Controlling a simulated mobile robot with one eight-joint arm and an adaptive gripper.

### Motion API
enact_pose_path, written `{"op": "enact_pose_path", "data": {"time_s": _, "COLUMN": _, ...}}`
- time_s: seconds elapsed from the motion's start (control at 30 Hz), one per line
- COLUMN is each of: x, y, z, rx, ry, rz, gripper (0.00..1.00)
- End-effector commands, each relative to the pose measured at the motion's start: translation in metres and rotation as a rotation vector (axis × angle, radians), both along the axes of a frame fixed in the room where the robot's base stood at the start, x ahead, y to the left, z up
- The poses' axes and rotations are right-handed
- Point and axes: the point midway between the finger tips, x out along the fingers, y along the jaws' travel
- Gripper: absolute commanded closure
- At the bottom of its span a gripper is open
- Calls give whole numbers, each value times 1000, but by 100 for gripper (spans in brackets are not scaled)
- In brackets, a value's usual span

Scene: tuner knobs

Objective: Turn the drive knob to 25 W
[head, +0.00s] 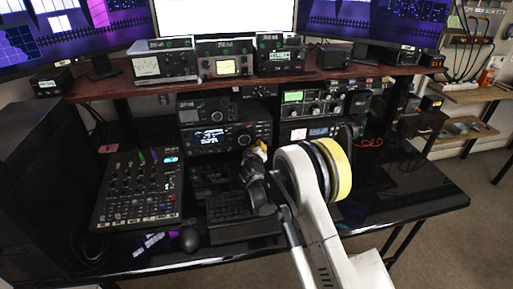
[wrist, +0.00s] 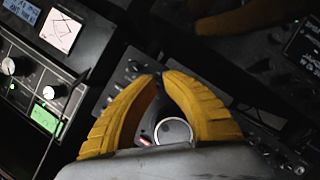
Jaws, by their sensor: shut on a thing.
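My gripper (wrist: 160,78) has two yellow fingers with their tips almost together in the wrist view. It is shut on a small knob, which the fingertips hide; I cannot read its label or setting. A silver-rimmed round dial (wrist: 173,131) shows between the fingers, nearer the palm. In the head view my gripper (head: 260,150) is at the right part of the front of a black radio (head: 215,138) with a lit display. My own wrist hides part of that front. I cannot tell which knob is the drive knob.
A mixer (head: 140,190) lies at the left of the black desk, and a keyboard (head: 228,207) lies below the radio. More radio sets (head: 310,104) stand close on the right. A red-brown shelf (head: 110,85) with instruments runs above. The desk's right end (head: 420,185) is clear.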

Motion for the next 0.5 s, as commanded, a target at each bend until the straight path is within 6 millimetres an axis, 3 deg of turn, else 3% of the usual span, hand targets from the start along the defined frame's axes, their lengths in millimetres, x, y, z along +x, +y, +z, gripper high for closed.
{"op": "enact_pose_path", "data": {"time_s": 0.5, "x": 0, "y": 1, "z": -2, "rx": -344, "ry": -99, "rz": 0, "gripper": 100}}
